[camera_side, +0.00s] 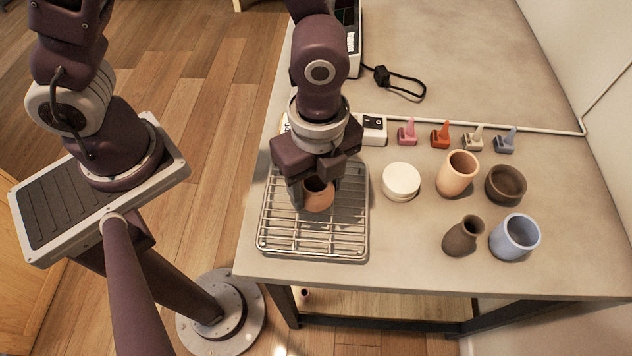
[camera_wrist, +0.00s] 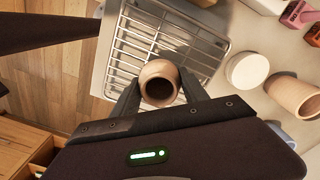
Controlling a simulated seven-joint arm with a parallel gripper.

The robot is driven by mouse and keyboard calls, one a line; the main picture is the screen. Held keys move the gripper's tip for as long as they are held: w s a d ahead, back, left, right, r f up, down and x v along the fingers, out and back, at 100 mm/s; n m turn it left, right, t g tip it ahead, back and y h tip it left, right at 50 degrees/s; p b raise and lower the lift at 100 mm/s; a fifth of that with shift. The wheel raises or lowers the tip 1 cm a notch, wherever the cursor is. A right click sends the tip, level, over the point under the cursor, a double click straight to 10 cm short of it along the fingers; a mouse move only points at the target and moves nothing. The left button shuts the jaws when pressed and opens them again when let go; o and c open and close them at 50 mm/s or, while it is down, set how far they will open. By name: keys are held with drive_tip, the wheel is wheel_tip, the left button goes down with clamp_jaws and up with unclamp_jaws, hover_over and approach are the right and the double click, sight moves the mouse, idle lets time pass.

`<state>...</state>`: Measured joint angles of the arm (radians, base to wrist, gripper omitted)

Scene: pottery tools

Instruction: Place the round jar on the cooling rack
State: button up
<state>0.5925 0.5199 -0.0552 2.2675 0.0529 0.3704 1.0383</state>
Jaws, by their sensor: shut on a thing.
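The round jar (camera_side: 318,196) is terracotta brown with a dark open mouth. It is upright over the middle of the cooling rack (camera_side: 290,246), a metal wire grid in a tray at the table's left edge. My gripper (camera_side: 317,192) is shut on the jar, with one finger on each side of it. In the wrist view the jar (camera_wrist: 159,84) sits between the two fingers, with the rack (camera_wrist: 128,46) behind it. I cannot tell whether the jar's base touches the wires; the fingers and the jar itself hide that contact.
Right of the rack stand a white lidded jar (camera_side: 401,181), a tan cup (camera_side: 458,174), a dark bowl (camera_side: 505,184), a dark vase (camera_side: 463,236) and a blue cup (camera_side: 515,237). Small coloured items, including a red one (camera_side: 440,134), line the back by a white cable. The rack's front is clear.

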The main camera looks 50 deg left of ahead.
drive_tip(key=shift+f, duration=0.1)
drive_tip(key=o, duration=1.4)
wheel_tip(320, 180, up, 12)
drive_tip(key=s+a+r+n+t, duration=0.2)
drive_tip(key=a+r+n, duration=0.1)
drive_tip(key=a+n, duration=0.2)
drive_tip(key=s+a+r+n+t, duration=0.2)
drive_tip(key=a+r+n, duration=0.1)
drive_tip(key=a+n, duration=0.3)
drive_tip(key=s+a+r+n+t, duration=0.1)
drive_tip(key=s+a+r+n, duration=0.1)
drive_tip(key=a+n, duration=0.3)
drive_tip(key=shift+s+a+r+n+t, duration=0.15)
drive_tip(key=shift+r+n, duration=0.15)
drive_tip(key=shift+n, duration=0.35)
drive_tip(key=shift+w+a+r+n+t, duration=0.1)
drive_tip(key=shift+r+n, duration=0.15)
drive_tip(key=shift+n, duration=0.35)
drive_tip(key=shift+s+a+r+n+t, duration=0.15)
drive_tip(key=shift+r+n, duration=0.15)
drive_tip(key=shift+n, duration=0.35)
drive_tip(key=shift+w, duration=0.15)
